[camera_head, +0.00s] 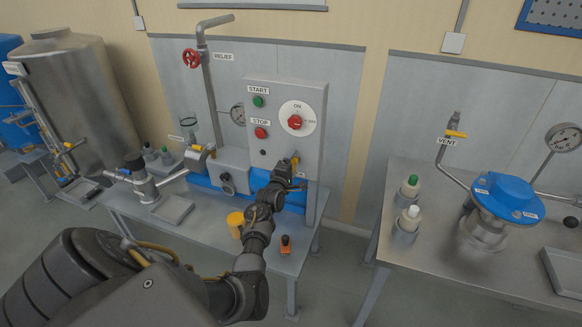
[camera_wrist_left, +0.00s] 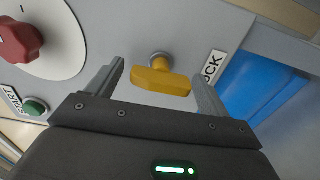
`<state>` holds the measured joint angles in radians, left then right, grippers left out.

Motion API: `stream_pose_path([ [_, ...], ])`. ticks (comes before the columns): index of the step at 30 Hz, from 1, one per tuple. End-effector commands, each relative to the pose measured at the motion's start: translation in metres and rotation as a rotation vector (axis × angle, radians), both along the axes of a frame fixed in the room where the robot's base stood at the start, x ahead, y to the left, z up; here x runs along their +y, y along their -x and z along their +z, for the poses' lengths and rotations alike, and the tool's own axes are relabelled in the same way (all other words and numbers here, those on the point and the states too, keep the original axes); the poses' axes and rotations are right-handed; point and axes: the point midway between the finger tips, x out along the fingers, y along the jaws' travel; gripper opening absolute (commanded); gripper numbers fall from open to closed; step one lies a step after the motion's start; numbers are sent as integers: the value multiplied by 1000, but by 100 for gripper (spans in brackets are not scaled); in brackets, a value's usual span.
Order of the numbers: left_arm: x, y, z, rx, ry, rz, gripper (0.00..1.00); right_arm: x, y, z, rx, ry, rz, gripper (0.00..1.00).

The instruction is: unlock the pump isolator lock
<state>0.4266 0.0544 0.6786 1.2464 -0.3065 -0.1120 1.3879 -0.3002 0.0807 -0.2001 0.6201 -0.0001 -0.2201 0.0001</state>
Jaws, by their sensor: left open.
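The pump isolator lock is a small yellow handle (camera_head: 295,159) on a metal stem, low on the grey control panel (camera_head: 276,92). In the left wrist view the yellow handle (camera_wrist_left: 161,80) lies crosswise between my fingers, beside a partly hidden label ending in "OCK" (camera_wrist_left: 213,67). My left gripper (camera_head: 292,174) is at the panel's lower part, and in the wrist view its open fingers (camera_wrist_left: 159,72) stand either side of the handle with gaps. I cannot tell whether the fingertips reach past the handle. My right gripper is not in view.
Above the lock are a red rotary switch (camera_head: 295,122), a green START button (camera_head: 258,101) and a red STOP button (camera_head: 260,132). A yellow cup (camera_head: 235,224) and an orange-based item (camera_head: 285,245) stand on the bench near my left arm. A second bench (camera_head: 400,265) is at right.

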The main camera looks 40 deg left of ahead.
Motion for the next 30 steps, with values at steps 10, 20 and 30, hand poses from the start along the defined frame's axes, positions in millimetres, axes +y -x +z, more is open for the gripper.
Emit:
stream_pose_path([
  [10, -14, 40, -3, 1, -1, 1, 80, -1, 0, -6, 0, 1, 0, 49],
  [20, -32, 92, -2, 1, 0, 0, 80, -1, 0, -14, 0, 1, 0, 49],
  [30, -36, 102, 0, 1, 1, 0, 80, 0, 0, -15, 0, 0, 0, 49],
])
